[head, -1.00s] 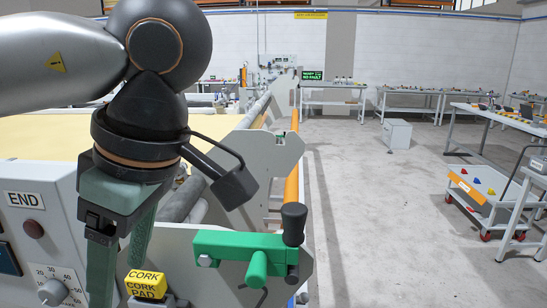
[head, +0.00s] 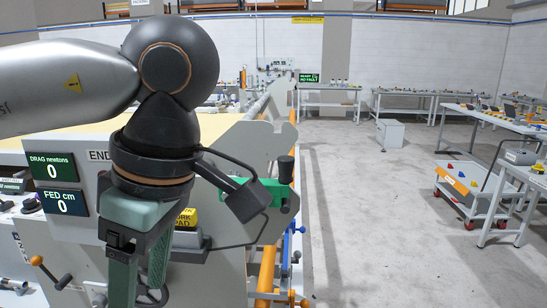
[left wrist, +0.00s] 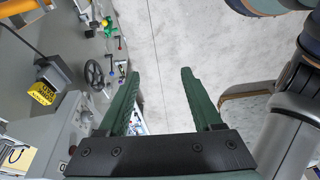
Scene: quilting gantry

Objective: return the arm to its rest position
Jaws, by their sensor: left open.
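My left gripper (head: 140,268) hangs pointing down in front of the gantry's grey end panel, its green fingers partly cut by the lower picture edge. In the left wrist view the two green fingers (left wrist: 160,78) are apart, with nothing between them but the view of the pale floor. My left arm's silver link and black joint cross the upper left of the head view. My right gripper is in neither view.
The panel carries a DRAG and FED display (head: 56,185), both at 0. A yellow cork-pad block (head: 187,217) and a green clamp (head: 272,192) are partly behind my arm. A cart (head: 470,196) stands right. The aisle floor (head: 370,230) is clear.

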